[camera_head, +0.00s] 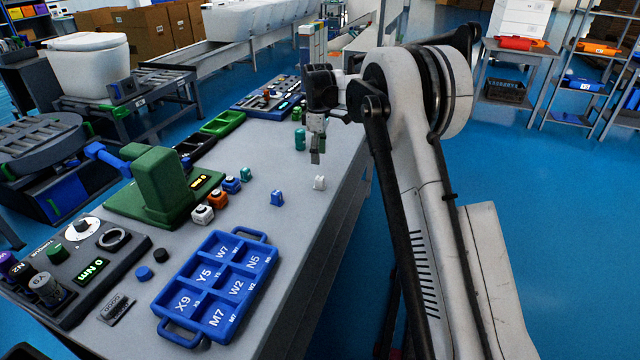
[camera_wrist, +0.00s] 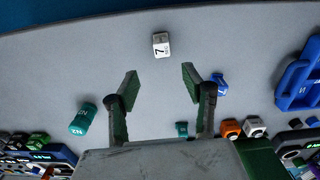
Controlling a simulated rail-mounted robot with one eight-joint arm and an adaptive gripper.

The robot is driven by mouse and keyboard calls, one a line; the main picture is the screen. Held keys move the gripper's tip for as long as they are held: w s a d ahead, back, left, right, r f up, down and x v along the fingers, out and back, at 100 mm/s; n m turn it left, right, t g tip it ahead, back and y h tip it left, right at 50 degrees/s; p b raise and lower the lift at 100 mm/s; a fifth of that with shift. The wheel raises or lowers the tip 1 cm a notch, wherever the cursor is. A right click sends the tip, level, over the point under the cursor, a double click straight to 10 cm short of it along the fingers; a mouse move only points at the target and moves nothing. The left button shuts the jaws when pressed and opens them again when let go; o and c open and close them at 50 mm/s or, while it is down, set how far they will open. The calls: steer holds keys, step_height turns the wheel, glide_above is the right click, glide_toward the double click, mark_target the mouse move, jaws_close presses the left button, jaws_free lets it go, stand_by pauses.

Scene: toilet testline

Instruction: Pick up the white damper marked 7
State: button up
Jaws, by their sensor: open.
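The white damper marked 7 (camera_wrist: 161,45) stands alone on the grey table, beyond my open fingertips in the wrist view. In the head view the small white damper (camera_head: 319,183) is near the table's right edge. My gripper (camera_wrist: 158,84) is open, with nothing between its green-padded fingers. In the head view my gripper (camera_head: 316,158) hangs above the table, a little above and behind the damper in the picture. The damper is not touched by the fingers in the wrist view.
A blue damper (camera_head: 277,198) stands to the left, and a green cylinder (camera_head: 300,139) stands behind. A blue compartment tray (camera_head: 262,236) lies at the front. More small blocks stand by the green machine (camera_head: 160,190). The table around the white damper is clear.

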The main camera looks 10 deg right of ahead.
mark_target(320, 178)
step_height(320, 178, down, 5)
steer(key=shift+r, duration=0.15)
steer(key=shift+s+d+f, duration=0.1)
steer(key=shift+s+f, duration=0.05)
steer(key=shift+f, duration=1.15)
steer(key=shift+s+d+f, duration=0.1)
steer(key=shift+s+f, duration=0.05)
steer(key=shift+f, duration=1.1)
jaws_close()
steer(key=shift+r, duration=0.1)
